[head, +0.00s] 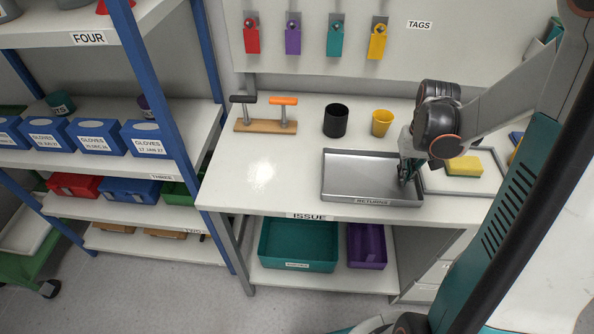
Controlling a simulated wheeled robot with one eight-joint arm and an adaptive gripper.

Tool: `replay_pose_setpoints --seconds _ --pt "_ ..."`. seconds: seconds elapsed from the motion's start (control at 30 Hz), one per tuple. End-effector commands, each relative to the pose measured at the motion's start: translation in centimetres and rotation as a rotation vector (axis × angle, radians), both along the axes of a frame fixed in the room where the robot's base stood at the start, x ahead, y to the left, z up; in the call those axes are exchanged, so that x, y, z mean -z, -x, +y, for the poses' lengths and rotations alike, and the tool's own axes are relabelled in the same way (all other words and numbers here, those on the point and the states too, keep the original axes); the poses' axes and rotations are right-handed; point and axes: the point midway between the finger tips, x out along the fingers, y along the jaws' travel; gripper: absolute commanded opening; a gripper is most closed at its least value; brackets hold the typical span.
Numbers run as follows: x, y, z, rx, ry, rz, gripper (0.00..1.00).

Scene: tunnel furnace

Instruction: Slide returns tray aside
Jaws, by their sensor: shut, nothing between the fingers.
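The returns tray (350,178) is a shallow grey metal tray marked RETURNS on its front edge. It lies flat and empty on the white bench, toward the right and near the front edge. My gripper (405,180) points down at the right end of the tray, fingers shut with nothing between them. The fingertips are low, by the tray's right side; I cannot tell whether they touch the tray wall. My gripper and arm hide part of the tray's right edge and back right corner.
Right of the tray, a pale tray (435,183) holds a yellow sponge (463,166). Behind stand a black cup (335,121) and a yellow cup (382,123). A wooden stand (265,126) with two handled tools is at back left. The bench (262,175) left of the returns tray is clear.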

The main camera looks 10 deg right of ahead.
Motion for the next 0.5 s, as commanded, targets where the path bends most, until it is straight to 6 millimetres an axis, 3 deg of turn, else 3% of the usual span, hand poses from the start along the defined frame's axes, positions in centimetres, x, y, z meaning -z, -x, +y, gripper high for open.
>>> replay_pose_setpoints --seconds 0.5 --pt "-5.6 0.0 0.2 -0.004 -0.003 -0.001 0.00"
